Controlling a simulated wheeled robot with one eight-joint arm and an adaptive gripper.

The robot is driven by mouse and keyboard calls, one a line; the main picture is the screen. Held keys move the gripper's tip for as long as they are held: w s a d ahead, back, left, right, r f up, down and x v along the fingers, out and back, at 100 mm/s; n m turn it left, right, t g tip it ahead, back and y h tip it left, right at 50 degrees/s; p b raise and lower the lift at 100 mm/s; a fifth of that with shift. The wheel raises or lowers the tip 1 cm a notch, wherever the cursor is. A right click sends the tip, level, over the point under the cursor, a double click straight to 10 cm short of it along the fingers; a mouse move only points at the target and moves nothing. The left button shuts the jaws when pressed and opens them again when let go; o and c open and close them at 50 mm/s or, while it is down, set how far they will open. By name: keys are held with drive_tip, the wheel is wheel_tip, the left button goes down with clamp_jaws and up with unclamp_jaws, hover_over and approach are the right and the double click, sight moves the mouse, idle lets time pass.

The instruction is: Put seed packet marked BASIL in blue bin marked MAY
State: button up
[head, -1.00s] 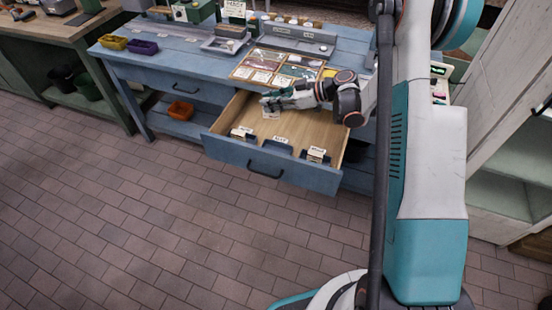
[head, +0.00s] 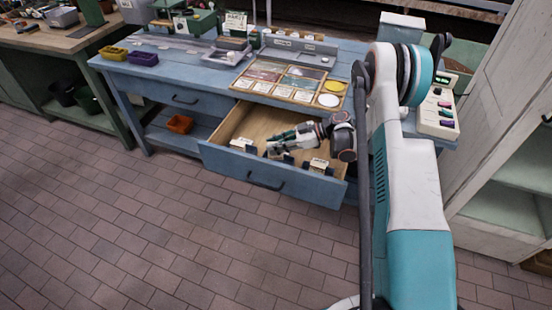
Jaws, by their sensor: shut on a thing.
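The blue bench's drawer (head: 225,160) is pulled open, with three small bins along its front. White cards stand at the left bin (head: 242,145) and the right bin (head: 318,166). The middle bin (head: 279,157) is largely covered by my gripper (head: 272,149). My gripper is low inside the drawer, fingers pointing left, at or just above the middle bin. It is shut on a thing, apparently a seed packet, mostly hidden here. The packet's print and the bin labels are too small to read, and I cannot tell whether the packet is inside the bin.
A tray of seed packets (head: 280,93) lies on the bench top behind the drawer. Yellow (head: 112,53) and purple (head: 143,58) tubs stand at left. An orange tub (head: 180,124) is on the lower shelf. A control box (head: 437,115) stands right. The floor in front is clear.

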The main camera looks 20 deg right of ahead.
drive_tip(key=shift+f+b, duration=0.8)
drive_tip(key=shift+f, duration=1.7)
drive_tip(key=shift+f, duration=0.1)
drive_tip(key=o, duration=0.9)
drive_tip(key=shift+c, duration=0.2)
drive_tip(key=p+v, duration=0.2)
drive_tip(key=v, duration=0.4)
drive_tip(key=shift+s+d+r, duration=0.1)
drive_tip(key=shift+d+r, duration=0.1)
drive_tip(key=shift+s+d+r+p, duration=0.1)
drive_tip(key=shift+s+d+p, duration=0.05)
drive_tip(key=shift+d+p, duration=0.3)
